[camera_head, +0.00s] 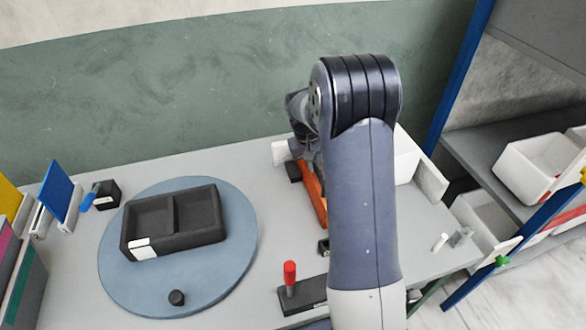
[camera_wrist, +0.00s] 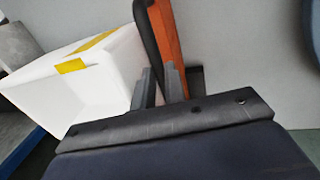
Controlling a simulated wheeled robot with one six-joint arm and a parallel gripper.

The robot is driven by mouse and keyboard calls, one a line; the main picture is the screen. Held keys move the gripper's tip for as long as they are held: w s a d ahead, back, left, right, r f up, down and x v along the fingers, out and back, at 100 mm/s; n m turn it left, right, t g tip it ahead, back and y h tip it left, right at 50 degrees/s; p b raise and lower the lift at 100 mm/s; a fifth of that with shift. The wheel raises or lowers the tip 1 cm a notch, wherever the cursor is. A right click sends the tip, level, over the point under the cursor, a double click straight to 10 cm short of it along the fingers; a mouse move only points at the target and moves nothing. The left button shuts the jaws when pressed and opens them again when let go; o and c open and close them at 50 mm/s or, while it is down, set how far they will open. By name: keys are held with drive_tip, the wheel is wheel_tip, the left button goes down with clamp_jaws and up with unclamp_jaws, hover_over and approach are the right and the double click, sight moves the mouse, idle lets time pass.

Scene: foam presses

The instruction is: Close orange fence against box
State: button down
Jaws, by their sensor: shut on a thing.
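The orange fence (camera_head: 313,191) is a long orange bar, partly hidden behind my arm in the head view. In the wrist view the orange fence (camera_wrist: 166,38) has a dark strip along its left side. My gripper (camera_wrist: 161,85) is shut on the fence, with one grey finger on each side of its near end. A white box (camera_wrist: 88,75) with yellow tape lies just left of the fence. Whether they touch I cannot tell. In the head view, the white box (camera_head: 404,158) shows only partly, right of my arm, and my fingers are hidden.
A blue-grey round turntable (camera_head: 235,255) holds a dark foam tray (camera_head: 190,215) and a small black knob. A red-handled lever (camera_head: 290,274) stands near the front. A shelf with white bins (camera_head: 540,165) is at right.

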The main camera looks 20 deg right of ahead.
sight(312, 179)
drive_tip(key=shift+d, duration=0.9)
drive_tip(key=c, duration=1.5)
unclamp_jaws()
drive_tip(key=shift+o, duration=0.2)
wheel_tip(312, 179, up, 11)
drive_tip(key=a+b, duration=0.1)
drive_tip(key=a, duration=0.1)
drive_tip(key=shift+f, duration=0.15)
drive_tip(key=shift+a, duration=0.1)
drive_tip(key=shift+c, duration=0.2)
